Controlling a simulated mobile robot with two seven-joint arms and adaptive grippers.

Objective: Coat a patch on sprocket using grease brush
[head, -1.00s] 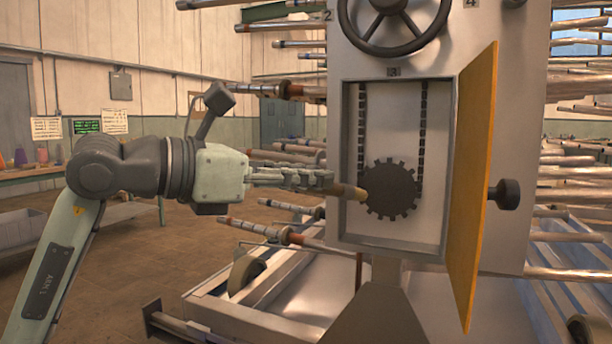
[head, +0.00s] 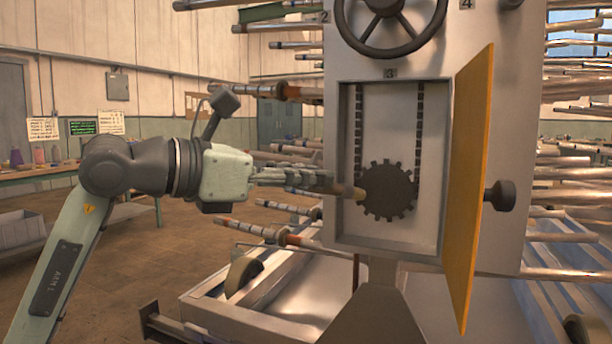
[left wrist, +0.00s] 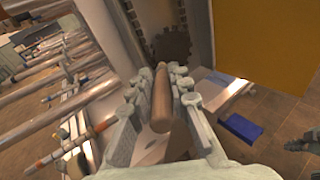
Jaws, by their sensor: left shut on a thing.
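The sprocket (head: 388,191) is a dark toothed wheel inside the open box of the machine, with a chain rising on each side. In the left wrist view the sprocket (left wrist: 171,44) lies straight ahead of the fingers. My left gripper (head: 325,182) is shut on the grease brush (left wrist: 160,95), a brown rod between its fingers. The brush tip (head: 359,193) is at the sprocket's left edge in the head view; I cannot tell whether it touches. The bristles are not clear.
The yellow door (head: 468,180) stands open at the box's right side, with a black knob (head: 500,195) beyond it. A handwheel (head: 390,20) is above the box. A blue block (left wrist: 240,127) lies at lower right in the wrist view.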

